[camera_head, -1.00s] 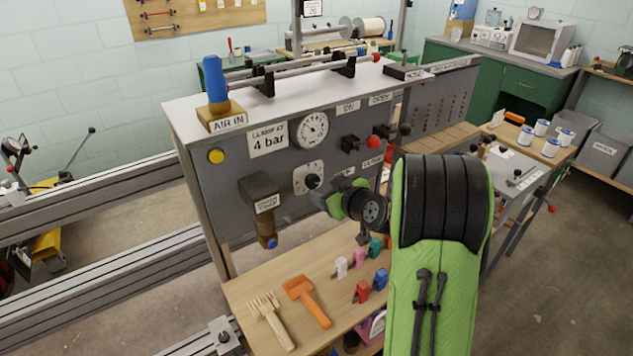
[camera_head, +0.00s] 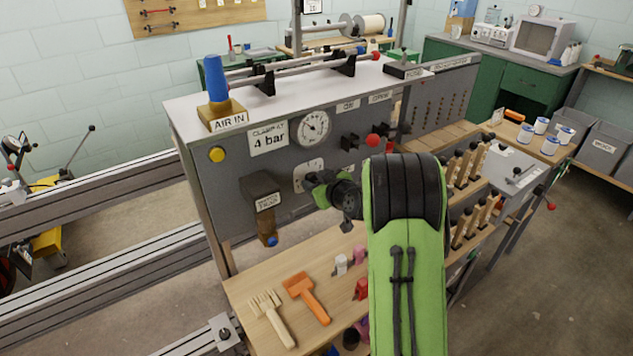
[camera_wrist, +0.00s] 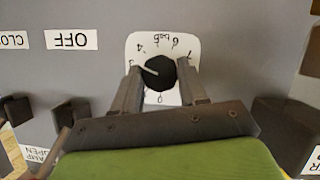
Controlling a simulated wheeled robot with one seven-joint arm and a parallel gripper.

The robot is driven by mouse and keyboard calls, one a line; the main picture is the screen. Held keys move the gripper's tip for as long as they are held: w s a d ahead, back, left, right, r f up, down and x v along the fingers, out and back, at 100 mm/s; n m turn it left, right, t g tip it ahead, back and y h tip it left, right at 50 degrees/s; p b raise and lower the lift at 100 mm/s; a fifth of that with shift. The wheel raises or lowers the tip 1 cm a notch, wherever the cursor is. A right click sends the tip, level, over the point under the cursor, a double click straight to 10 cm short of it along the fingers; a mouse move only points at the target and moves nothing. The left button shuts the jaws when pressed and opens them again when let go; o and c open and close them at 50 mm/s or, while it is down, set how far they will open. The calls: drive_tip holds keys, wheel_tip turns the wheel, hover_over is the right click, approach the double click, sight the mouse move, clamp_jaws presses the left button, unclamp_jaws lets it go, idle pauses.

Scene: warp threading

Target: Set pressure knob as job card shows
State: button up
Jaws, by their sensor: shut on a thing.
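The pressure knob (camera_wrist: 159,73) is black and round, on a white dial plate (camera_wrist: 136,43) with small numbers around it. Its white pointer line points left and slightly up in the wrist view, toward a number too blurred to read surely. My gripper (camera_wrist: 160,88) is shut on the knob, one finger on each side. In the head view my gripper (camera_head: 316,181) is at the panel and hides the knob, leaving part of the dial plate (camera_head: 302,168). The job card (camera_head: 268,138) reads "CLAMP AT 4 bar". The round gauge (camera_head: 315,126) is above the dial.
A grey moisture trap box (camera_head: 261,190) juts out left of the dial. A red-tipped lever (camera_head: 372,140) is at the right. The wooden shelf (camera_head: 250,289) below holds a comb (camera_head: 272,318), an orange tool (camera_head: 306,298) and small coloured pieces.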

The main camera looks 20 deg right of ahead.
drive_tip(key=shift+d+f+m+y+b, duration=0.1)
drive_tip(key=shift+d+m+y+b, duration=0.15)
drive_tip(key=shift+m+y+b, duration=0.5)
drive_tip(key=shift+a+m+g+y, duration=0.1)
drive_tip(key=shift+m+g+y, duration=0.3)
drive_tip(key=shift+m, duration=0.45)
drive_tip(key=o, duration=1.1)
drive_tip(key=shift+c, duration=0.2)
drive_tip(key=shift+s, duration=0.1)
drive_tip(key=v, duration=1.5)
drive_tip(key=shift+s, duration=0.35)
